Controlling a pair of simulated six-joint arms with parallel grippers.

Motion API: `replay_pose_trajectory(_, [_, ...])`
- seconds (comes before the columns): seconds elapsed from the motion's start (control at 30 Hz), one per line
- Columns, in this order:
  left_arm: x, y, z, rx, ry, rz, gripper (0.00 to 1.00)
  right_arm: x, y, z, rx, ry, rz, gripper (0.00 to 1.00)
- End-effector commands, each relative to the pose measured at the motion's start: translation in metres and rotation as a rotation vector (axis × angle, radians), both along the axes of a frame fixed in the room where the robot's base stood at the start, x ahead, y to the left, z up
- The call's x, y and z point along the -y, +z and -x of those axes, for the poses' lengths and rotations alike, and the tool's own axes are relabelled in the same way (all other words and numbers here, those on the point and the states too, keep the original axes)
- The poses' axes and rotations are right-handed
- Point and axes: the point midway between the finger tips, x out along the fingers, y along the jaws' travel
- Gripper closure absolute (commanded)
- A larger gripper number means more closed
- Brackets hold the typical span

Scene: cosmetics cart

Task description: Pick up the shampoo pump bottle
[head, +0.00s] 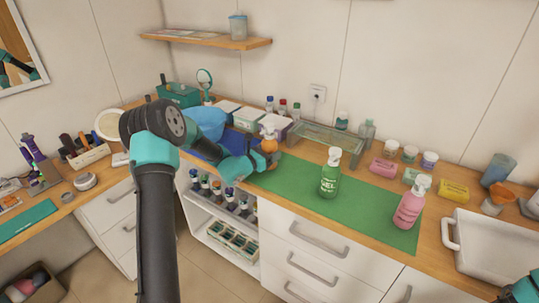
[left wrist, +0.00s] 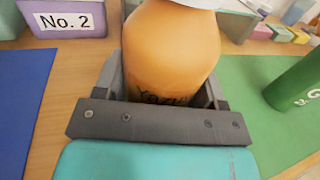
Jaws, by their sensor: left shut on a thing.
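An orange pump bottle (head: 269,144) with a white pump top stands at the left end of the green mat. My left gripper (head: 264,158) is shut around its body. In the left wrist view the orange bottle (left wrist: 168,50) fills the space between the fingers, and its label is mostly hidden. A green pump bottle marked GEL (head: 329,181) stands upright on the green mat (head: 290,181). A pink pump bottle (head: 408,209) stands upright at the mat's right end. I cannot read which bottle is shampoo. My right gripper is out of view.
A blue mat (left wrist: 24,95) lies left of the orange bottle. A box marked No. 2 (left wrist: 62,18) is close behind it. A glass-like case (head: 328,137), jars and soap packs line the back. A white basin (head: 490,248) is at the right.

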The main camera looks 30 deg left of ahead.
Motion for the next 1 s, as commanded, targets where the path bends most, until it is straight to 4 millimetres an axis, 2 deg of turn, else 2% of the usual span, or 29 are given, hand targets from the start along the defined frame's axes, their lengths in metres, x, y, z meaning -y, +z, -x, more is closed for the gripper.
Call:
replay_pose_trajectory(0.23, [0.0, 0.031, -0.001, 0.007, 0.001, -0.001, 0.69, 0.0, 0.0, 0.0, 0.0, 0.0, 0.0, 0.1])
replay_pose_trajectory(0.27, [0.002, 0.03, 0.002, 0.003, 0.0, 0.001, 0.69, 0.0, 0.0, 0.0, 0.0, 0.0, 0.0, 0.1])
replay_pose_trajectory(0.47, [0.019, 0.032, 0.031, 0.001, 0.0, 0.003, 0.69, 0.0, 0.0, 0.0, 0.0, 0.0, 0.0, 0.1])
replay_pose_trajectory(0.8, [0.06, 0.039, 0.099, 0.0, 0.0, 0.002, 0.69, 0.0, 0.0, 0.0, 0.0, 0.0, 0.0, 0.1])
replay_pose_trajectory(1.0, [0.077, 0.042, 0.126, 0.002, 0.0, 0.002, 0.69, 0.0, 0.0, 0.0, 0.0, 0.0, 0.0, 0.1])
